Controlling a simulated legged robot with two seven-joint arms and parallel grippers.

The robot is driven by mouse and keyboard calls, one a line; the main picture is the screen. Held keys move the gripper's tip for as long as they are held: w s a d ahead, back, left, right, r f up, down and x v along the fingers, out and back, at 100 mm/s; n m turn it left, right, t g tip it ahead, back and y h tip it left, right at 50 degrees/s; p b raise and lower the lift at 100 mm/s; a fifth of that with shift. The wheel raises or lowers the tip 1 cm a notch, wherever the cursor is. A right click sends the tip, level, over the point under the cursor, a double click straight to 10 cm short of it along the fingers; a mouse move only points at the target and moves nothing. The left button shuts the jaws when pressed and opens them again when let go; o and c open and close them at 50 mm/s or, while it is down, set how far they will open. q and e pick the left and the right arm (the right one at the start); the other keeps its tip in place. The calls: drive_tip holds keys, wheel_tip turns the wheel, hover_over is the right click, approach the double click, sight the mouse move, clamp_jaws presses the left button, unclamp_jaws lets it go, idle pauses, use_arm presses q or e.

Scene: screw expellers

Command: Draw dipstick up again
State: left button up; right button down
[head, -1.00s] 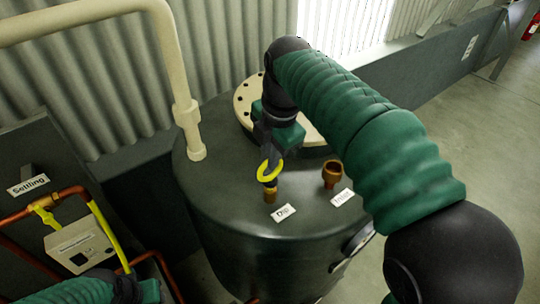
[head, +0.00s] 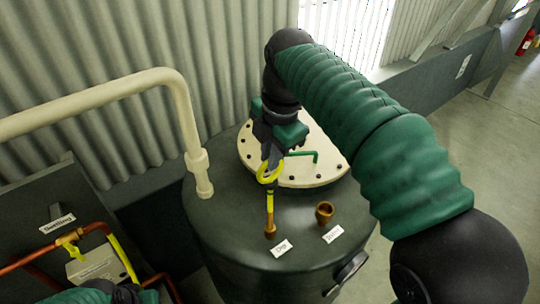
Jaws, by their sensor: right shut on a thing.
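The dipstick (head: 270,205) has a yellow ring handle and a thin yellow shaft. It stands about upright, its lower end inside the brass dip port (head: 270,231) on top of the dark tank, beside the "Dip" label. A length of shaft shows above the port. My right gripper (head: 269,164) points down from above and is shut on the ring of the dipstick. My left gripper (head: 122,294) is partly in view at the bottom left, apart from the dipstick; its fingers are not clear.
A second, open brass port (head: 324,213) with its own label stands right of the dip port. A cream bolted lid (head: 318,165) with a green handle lies behind. A cream pipe (head: 192,130) rises at left. Copper piping (head: 40,256) runs at lower left.

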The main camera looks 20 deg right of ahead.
drive_tip(key=c, duration=1.5)
unclamp_jaws()
drive_tip(key=shift+w, duration=0.1)
drive_tip(key=shift+o, duration=0.2)
drive_tip(key=shift+w+d, duration=0.1)
drive_tip(key=shift+r, duration=0.35)
drive_tip(key=s+d+r+p, duration=0.1)
drive_tip(key=s+r+p, duration=0.1)
drive_tip(key=r, duration=1.3)
drive_tip(key=shift+s+r, duration=0.3)
drive_tip(key=shift+s, duration=0.2)
